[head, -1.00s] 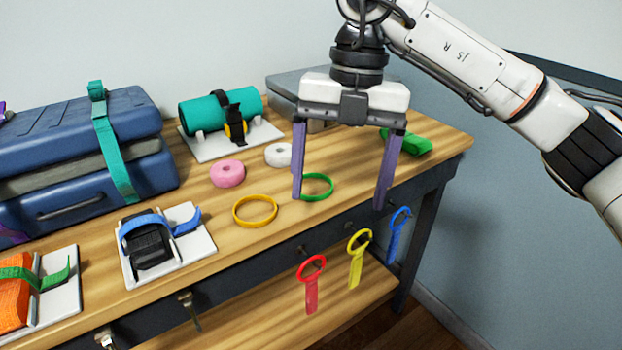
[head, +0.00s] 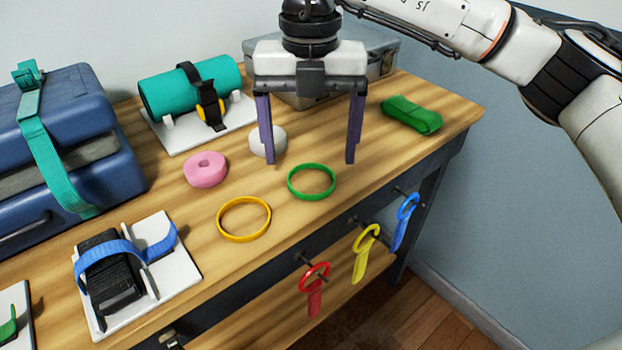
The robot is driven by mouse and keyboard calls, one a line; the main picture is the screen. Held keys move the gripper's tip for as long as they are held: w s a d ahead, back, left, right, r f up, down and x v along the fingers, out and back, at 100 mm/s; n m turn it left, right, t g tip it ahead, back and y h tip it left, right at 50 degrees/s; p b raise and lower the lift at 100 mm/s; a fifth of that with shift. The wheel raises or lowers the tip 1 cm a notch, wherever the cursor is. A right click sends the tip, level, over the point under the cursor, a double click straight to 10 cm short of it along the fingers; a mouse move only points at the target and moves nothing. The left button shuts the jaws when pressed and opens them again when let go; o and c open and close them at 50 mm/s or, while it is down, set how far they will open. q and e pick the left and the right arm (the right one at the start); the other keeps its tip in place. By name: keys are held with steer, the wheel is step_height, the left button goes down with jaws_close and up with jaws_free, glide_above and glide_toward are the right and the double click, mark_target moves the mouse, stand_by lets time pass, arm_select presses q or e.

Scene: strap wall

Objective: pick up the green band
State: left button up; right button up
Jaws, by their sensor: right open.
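The green band (head: 311,196) is a thin ring lying flat on the wooden bench top, near its front edge. My right gripper (head: 310,161) is open and empty, its two purple fingers pointing down. In the picture the fingertips are just above and behind the ring, one toward each side of it. I cannot tell their exact height over the bench. My left gripper is not in view.
A yellow band (head: 244,236) lies left of the green one. A pink roll (head: 205,169) and a white roll (head: 262,143) sit behind. A folded green bundle (head: 411,115) lies to the right. Red (head: 314,292), yellow (head: 364,262) and blue (head: 405,228) loops hang at the front edge.

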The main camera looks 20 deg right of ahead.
mark_target(311, 183)
step_height(311, 183, down, 4)
steer(key=shift+d+f, duration=0.15)
steer(key=shift+f, duration=0.1)
steer(key=c, duration=1.1)
steer(key=shift+r, duration=0.1)
